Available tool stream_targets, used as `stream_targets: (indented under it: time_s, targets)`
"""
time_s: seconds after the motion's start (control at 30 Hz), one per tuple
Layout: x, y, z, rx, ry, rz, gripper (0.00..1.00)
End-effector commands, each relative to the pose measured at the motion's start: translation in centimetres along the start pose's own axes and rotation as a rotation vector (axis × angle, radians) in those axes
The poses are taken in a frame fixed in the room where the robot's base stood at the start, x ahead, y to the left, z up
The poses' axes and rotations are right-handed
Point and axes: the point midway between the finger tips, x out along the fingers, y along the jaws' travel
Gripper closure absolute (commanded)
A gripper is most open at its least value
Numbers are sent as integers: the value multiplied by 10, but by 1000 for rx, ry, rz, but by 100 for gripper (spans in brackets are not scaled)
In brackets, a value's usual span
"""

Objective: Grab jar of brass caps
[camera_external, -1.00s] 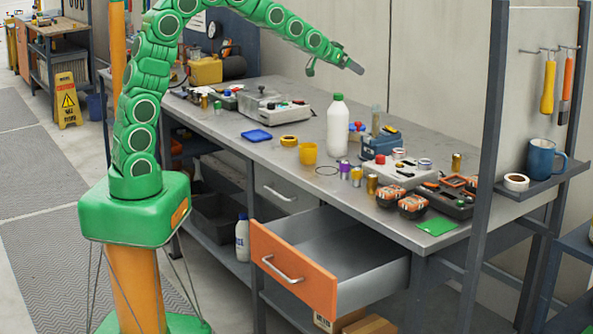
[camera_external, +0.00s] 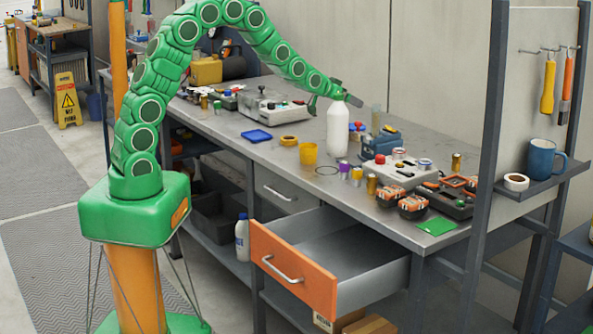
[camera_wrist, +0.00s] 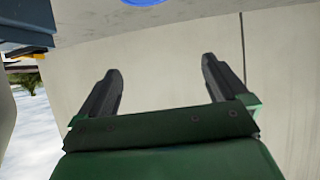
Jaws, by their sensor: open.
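I cannot pick out the jar of brass caps for certain. Small brass-coloured cylinders stand on the workbench (camera_external: 237,143): one near the front edge (camera_external: 372,184) and one farther back at the right (camera_external: 456,161). A tall, narrow, see-through container (camera_external: 376,117) stands behind the white bottle (camera_external: 337,132); its contents are too small to tell. My gripper (camera_external: 352,99) is above the bench at the bottle's top, overlapping its cap in this view; I cannot tell if they touch. In the wrist view my gripper (camera_wrist: 161,75) is open, with nothing between its fingers.
An orange-fronted drawer (camera_external: 293,272) stands open below the bench. A blue mug (camera_external: 543,159) sits on the right shelf. A blue round thing (camera_wrist: 145,2) shows in the wrist view.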

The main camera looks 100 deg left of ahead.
Motion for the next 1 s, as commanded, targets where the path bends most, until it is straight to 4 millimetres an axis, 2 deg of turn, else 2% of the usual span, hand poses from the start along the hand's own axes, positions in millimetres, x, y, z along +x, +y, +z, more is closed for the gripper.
stream_targets:
  time_s: [0.03, 0.37, 0.7, 1.0]
  targets:
    - [4, 0, 9, 0, -5, 0, 0]
    - [15, 0, 29, 1, -1, 1, 0]
    - [37, 0, 70, 1, -3, 1, 0]
    - [45, 0, 75, 0, 0, 0, 0]
